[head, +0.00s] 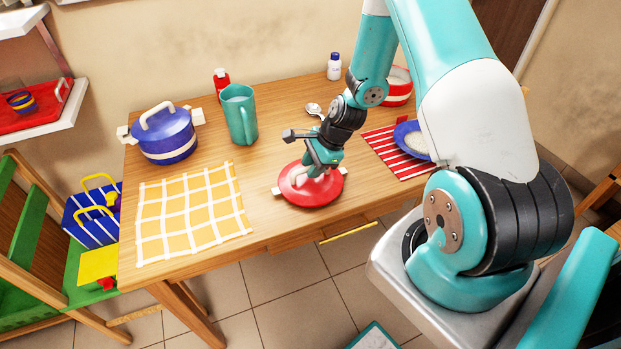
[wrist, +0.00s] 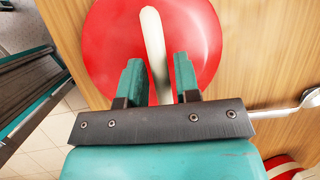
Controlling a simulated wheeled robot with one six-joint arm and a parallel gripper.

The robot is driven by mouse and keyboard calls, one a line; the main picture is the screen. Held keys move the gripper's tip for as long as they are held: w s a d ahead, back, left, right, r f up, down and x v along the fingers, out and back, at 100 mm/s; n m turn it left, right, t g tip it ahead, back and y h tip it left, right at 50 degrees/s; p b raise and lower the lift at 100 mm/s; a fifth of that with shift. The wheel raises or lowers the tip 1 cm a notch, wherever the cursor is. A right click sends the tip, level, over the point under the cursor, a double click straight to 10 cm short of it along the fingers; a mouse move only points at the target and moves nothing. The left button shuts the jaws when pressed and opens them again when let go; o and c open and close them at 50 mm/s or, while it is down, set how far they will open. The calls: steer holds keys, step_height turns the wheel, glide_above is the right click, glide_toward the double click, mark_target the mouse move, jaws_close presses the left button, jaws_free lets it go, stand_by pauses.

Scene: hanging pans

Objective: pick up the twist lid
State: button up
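The round red lid (head: 312,192), which I take as the twist lid, lies near the front edge of the wooden table. It has a white bar handle on top, and white tabs show at its rim. The wrist view shows the red lid (wrist: 108,45) with its white handle (wrist: 154,40) running between my fingers. My gripper (head: 318,168) is just above the lid. In the wrist view my gripper (wrist: 159,80) is open, its two teal fingers on either side of the handle. Whether either finger touches the handle is unclear.
A yellow checked cloth (head: 192,215) and a blue pot (head: 164,138) lie to the left. A teal mug (head: 239,114) and a spoon (head: 314,110) are behind. A red striped cloth (head: 388,152) with a blue plate (head: 411,140) is to the right.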

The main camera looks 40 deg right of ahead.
steer(key=shift+w+a+f, duration=0.2)
steer(key=shift+f, duration=0.4)
jaws_close()
steer(key=shift+r, duration=0.1)
step_height(320, 180, up, 20)
